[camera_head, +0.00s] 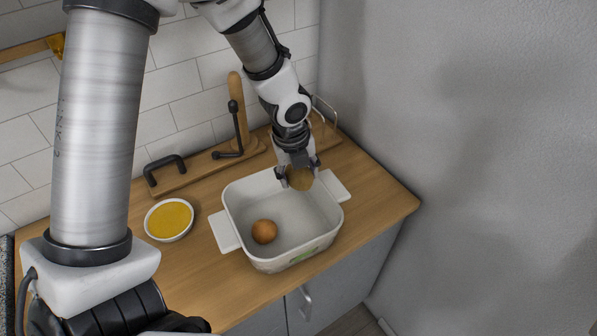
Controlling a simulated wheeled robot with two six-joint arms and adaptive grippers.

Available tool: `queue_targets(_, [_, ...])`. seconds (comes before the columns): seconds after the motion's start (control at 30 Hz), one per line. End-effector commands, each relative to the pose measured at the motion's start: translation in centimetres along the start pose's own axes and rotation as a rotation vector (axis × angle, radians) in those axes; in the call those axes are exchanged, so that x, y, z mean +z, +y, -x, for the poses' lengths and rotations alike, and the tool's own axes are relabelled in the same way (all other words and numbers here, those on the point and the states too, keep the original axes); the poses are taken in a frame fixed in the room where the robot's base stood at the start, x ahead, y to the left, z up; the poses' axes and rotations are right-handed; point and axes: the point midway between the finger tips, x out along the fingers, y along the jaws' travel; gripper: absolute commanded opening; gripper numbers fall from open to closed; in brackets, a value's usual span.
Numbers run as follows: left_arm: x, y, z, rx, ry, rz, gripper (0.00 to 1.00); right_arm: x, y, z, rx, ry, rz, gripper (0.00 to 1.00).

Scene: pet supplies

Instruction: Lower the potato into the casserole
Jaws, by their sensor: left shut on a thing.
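The potato (300,181) is brown and hangs between the fingers of my left gripper (298,172), which is shut on it. The gripper points down over the back right part of the casserole (236,228), a white rectangular dish with two flat side handles, standing on the wooden counter. The potato appears at about rim height; I cannot tell whether it touches the casserole. A round orange-brown item (265,231) lies inside the casserole at the front left. My right gripper is not in view.
A white bowl with yellow contents (169,219) stands left of the casserole. A wooden board with a black handle (165,171), a wooden upright (239,110) and a wire rack (325,113) stand along the tiled wall. A grey wall bounds the right side.

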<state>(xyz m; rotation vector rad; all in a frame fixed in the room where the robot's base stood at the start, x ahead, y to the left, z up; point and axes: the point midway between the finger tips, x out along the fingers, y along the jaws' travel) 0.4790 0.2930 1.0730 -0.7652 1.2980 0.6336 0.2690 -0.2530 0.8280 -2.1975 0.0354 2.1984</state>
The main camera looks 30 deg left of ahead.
Motion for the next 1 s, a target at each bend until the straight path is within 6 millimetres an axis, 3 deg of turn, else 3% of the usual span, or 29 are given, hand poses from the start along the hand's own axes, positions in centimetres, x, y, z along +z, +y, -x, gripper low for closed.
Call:
queue_targets(0.23, [0.0, 0.1, -0.4, 0.000, 0.000, 0.000, 0.17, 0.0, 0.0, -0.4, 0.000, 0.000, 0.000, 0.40])
queue_targets(1.0, [-0.5, 0.7, -5.1, 0.000, 0.000, 0.001, 0.17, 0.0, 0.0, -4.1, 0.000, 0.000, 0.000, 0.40])
